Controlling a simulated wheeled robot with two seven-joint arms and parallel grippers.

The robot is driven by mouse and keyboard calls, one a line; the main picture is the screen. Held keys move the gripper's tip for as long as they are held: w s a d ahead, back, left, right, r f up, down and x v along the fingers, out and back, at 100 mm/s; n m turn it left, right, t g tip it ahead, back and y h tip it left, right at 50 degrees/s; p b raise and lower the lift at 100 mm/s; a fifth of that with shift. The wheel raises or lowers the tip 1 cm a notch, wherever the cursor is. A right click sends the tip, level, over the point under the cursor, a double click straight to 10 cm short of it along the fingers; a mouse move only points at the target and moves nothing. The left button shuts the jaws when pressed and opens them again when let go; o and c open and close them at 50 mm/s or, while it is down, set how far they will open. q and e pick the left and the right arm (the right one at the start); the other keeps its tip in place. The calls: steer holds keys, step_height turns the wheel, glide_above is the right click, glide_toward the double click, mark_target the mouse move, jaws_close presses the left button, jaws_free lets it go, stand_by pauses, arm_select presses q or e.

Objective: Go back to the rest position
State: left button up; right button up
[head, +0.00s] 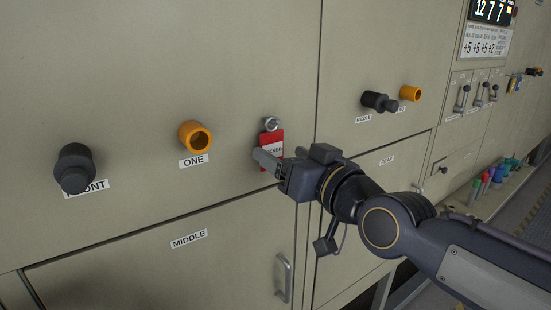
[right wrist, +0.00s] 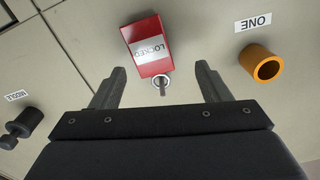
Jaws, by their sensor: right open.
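My right gripper (head: 269,163) reaches in from the right in the head view, close to the panel front. In the right wrist view the right gripper's (right wrist: 163,82) two fingers stand apart with nothing held between them. A red tag marked LOCKED (right wrist: 148,47) hangs on the panel ahead of the fingers, by a small metal key or lock (right wrist: 161,83). In the head view the red tag (head: 271,140) is partly hidden by the gripper, below a round metal lock (head: 271,124). My left gripper does not show.
An orange socket labelled ONE (head: 195,137) and a black knob (head: 75,168) stick out at the left. Another black knob (head: 378,101) and orange socket (head: 410,92) stick out at the right. A door handle (head: 283,277) is below. Several coloured items (head: 490,175) lie at the far right.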

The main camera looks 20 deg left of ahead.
steer(key=s+d+f+m+g+h+b, duration=0.1)
steer(key=s+d+f+m+h, duration=0.25)
steer(key=d+f, duration=0.75)
steer(key=s+d+f+m+h+b, duration=0.1)
steer(key=s+d+f+m+h, duration=0.15)
steer(key=d+f+h, duration=0.75)
steer(key=s+d+f+m+g+y, duration=0.3)
steer(key=s+d+f+g, duration=0.1)
steer(key=s+d+f, duration=0.7)
steer(key=s+d, duration=0.2)
steer(key=s, duration=0.2)
steer(key=shift+m, duration=0.4)
